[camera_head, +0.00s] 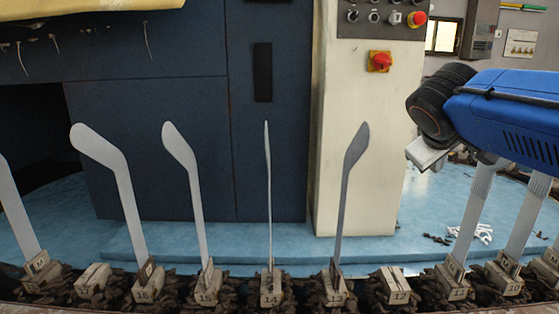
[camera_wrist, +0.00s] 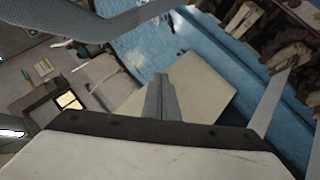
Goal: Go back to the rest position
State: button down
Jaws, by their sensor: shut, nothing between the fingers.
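My gripper (camera_head: 430,153) is at the right in the head view, a pale block below a dark round wrist joint and my blue arm. Its fingers are hard to make out there. In the wrist view its grey fingers (camera_wrist: 160,98) are together and hold nothing. Flat foot-shaped boards stand upright in numbered blocks, such as the board (camera_head: 186,150) at block 15 and the grey board (camera_head: 353,150) at block 13.
Block 12 (camera_head: 398,289) has no board. A dark blue machine (camera_head: 150,150) and a cream control cabinet (camera_head: 365,150) with a red knob stand behind the row. In the wrist view, a grey textured shape (camera_wrist: 60,22) crosses the upper left. White pieces (camera_head: 473,234) lie on the blue floor.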

jog(key=s+a+f+m+g+y, duration=0.1)
jog(key=s+a+f+m+y, duration=0.1)
jog(key=s+f, duration=0.8)
jog(key=s+a+f+m+g+y, duration=0.1)
jog(key=s+a+f+y, duration=0.3)
jog(key=s+f, duration=0.6)
notch_tip(320, 180, down, 6)
jog(key=shift+s+a+r+m+g, duration=0.15)
jog(key=shift+a+m+g, duration=0.25)
jog(key=shift+g, duration=0.3)
